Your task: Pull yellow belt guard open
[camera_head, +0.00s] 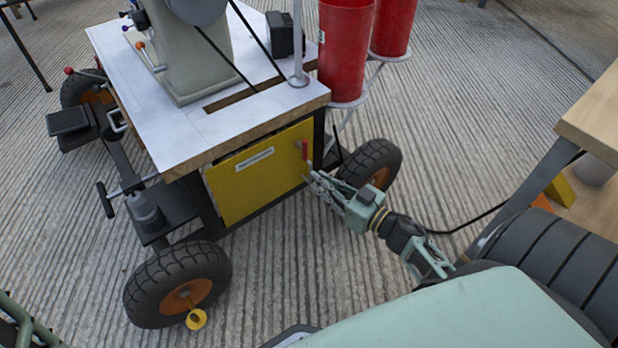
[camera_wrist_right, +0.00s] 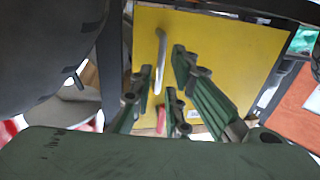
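The yellow belt guard (camera_head: 245,185) is a flat panel with a white label on the side of the wheeled cart, and it looks closed. A small red piece (camera_head: 305,150) shows near its right edge. In the right wrist view the guard (camera_wrist_right: 225,50) fills the back, with a silver bar handle (camera_wrist_right: 160,60) on it. My right gripper (camera_head: 313,181) is at the guard's right edge. In the right wrist view its fingers (camera_wrist_right: 158,88) are apart, on both sides of the handle, with visible gaps.
The cart's white top (camera_head: 165,130) carries a grey machine (camera_head: 190,60). Red cylinders (camera_head: 345,50) stand behind its right corner. Black tyres sit at the front (camera_head: 140,295) and right (camera_head: 370,158). A wooden table (camera_head: 597,115) is at the right. The ribbed floor before the guard is clear.

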